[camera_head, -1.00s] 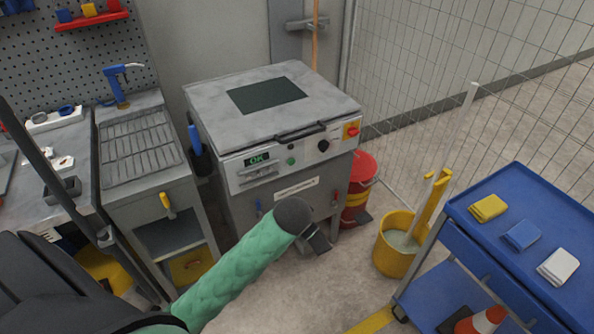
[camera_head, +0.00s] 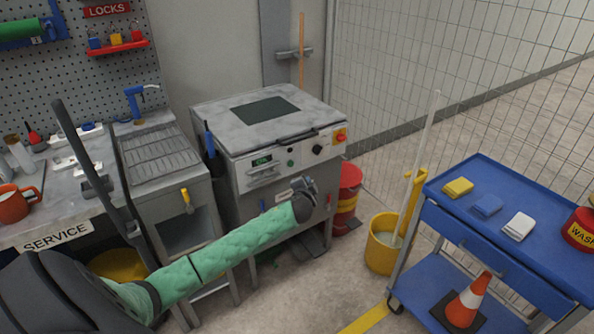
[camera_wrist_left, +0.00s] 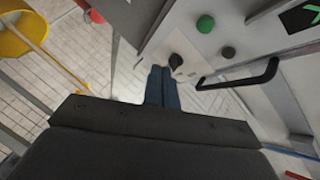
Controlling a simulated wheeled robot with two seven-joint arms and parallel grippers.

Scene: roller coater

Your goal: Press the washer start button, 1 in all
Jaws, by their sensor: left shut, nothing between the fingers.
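The washer (camera_head: 235,112) is a grey box with a lid and a front panel. The panel has a lit "OK" display (camera_head: 262,160), a green button (camera_head: 290,163) with a dark button above it, a black knob (camera_head: 318,150) and a red stop button on yellow (camera_head: 340,137). My left gripper (camera_head: 304,184) is shut and empty, in front of the washer below the panel. In the left wrist view, its closed fingers (camera_wrist_left: 162,88) appear close to the knob (camera_wrist_left: 176,61), with the green button (camera_wrist_left: 205,23) up and to the right. No contact is visible. My right gripper is out of view.
A black handle (camera_wrist_left: 240,80) sticks out from the washer. A yellow bucket (camera_head: 382,245), a red bin (camera_head: 348,195) and a blue trolley (camera_head: 470,245) stand to the right. The service bench (camera_head: 60,215) is at left. Floor between washer and trolley is mostly clear.

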